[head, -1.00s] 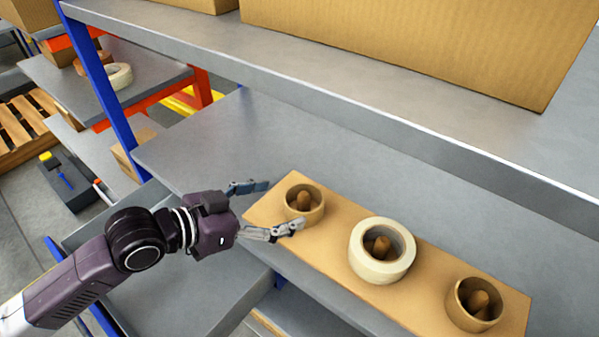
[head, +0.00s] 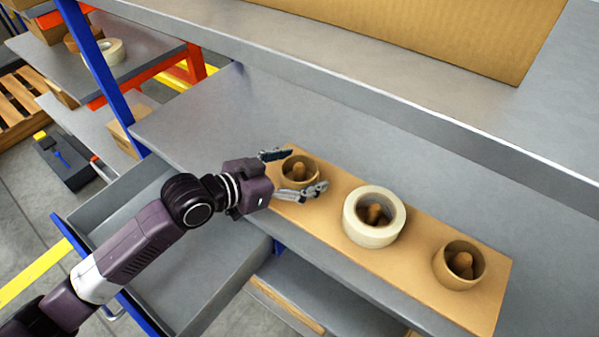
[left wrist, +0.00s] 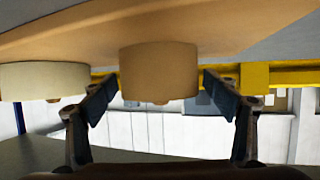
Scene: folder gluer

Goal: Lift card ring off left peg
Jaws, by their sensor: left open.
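The card ring (head: 314,170) is a short brown cardboard ring. It sits on the wooden board around the left peg (head: 299,170), whose top shows inside it. My left gripper (head: 297,173) is open, with one finger on the far side of the ring and one on the near side. In the left wrist view the board is at the top, and the card ring (left wrist: 159,73) lies between the two open fingers (left wrist: 159,88), with a narrow gap to each. My right gripper is not in view.
On the same board (head: 415,231), a cream tape roll (head: 366,233) surrounds the middle peg and another brown ring (head: 458,276) surrounds the right peg. A grey upper shelf (head: 400,98) with a large carton (head: 430,30) overhangs behind. The grey shelf left of the board is clear.

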